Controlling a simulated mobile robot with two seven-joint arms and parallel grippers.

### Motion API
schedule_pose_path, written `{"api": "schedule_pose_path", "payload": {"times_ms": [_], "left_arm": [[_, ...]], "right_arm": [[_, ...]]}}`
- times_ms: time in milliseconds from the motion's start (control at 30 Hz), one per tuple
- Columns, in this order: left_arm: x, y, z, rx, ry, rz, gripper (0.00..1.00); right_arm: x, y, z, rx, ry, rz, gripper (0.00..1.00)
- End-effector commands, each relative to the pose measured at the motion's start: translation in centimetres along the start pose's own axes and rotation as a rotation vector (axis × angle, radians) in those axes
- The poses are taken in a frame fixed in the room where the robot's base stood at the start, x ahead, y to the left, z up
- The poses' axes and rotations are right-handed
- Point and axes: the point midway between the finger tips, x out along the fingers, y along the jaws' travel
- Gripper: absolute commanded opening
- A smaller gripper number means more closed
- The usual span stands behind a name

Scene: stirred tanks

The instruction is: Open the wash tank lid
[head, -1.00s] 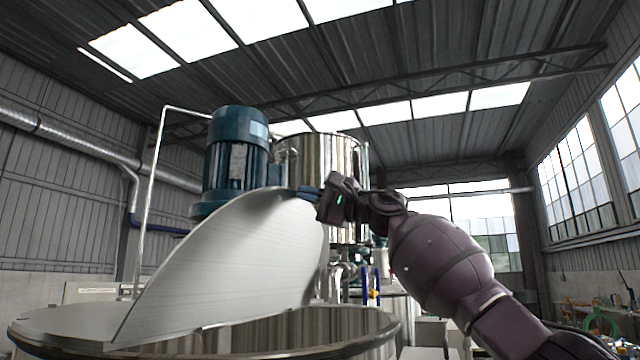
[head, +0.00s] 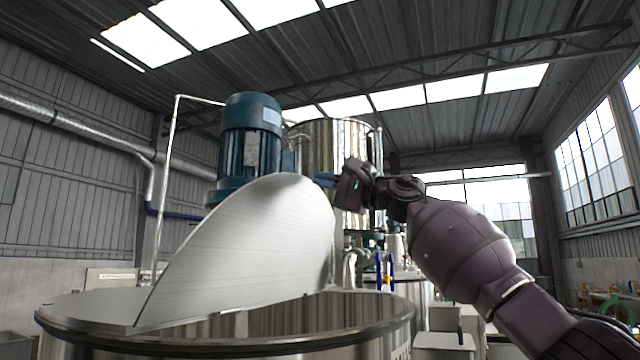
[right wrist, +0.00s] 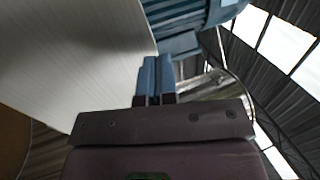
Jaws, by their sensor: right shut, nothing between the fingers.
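The wash tank lid (head: 245,250) is a brushed-metal half disc, tilted steeply up from the open round tank (head: 380,328). The other half of the top (head: 95,308) lies flat at the left. My right gripper (head: 324,180) is at the lid's raised upper right edge, its fingers shut with nothing between them. In the right wrist view, the blue fingers (right wrist: 155,78) are together beside the edge of the pale lid (right wrist: 75,55). I cannot tell whether they touch it. My left gripper is not in view.
A blue motor (head: 250,145) stands behind the lid, close to my right fingers. A tall steel tank (head: 325,140) is farther back. A thin upright pipe (head: 167,180) stands behind the tank at the left. Grey boxes (head: 445,340) are low on the right.

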Motion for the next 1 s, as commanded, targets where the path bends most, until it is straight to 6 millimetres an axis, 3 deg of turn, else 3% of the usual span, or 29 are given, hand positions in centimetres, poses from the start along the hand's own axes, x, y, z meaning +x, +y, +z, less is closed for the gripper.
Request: {"api": "schedule_pose_path", "payload": {"times_ms": [200, 600, 1000], "left_arm": [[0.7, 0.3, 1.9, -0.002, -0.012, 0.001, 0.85], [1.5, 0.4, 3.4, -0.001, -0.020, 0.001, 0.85], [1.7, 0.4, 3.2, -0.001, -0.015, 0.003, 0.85]], "right_arm": [[-3.8, 0.1, -0.1, -0.001, 0.001, 0.001, 0.00], [-10.3, -0.9, 0.0, 0.001, -0.001, 0.001, 0.00], [-11.5, -1.3, 0.1, 0.002, -0.003, 0.000, 0.00]]}}
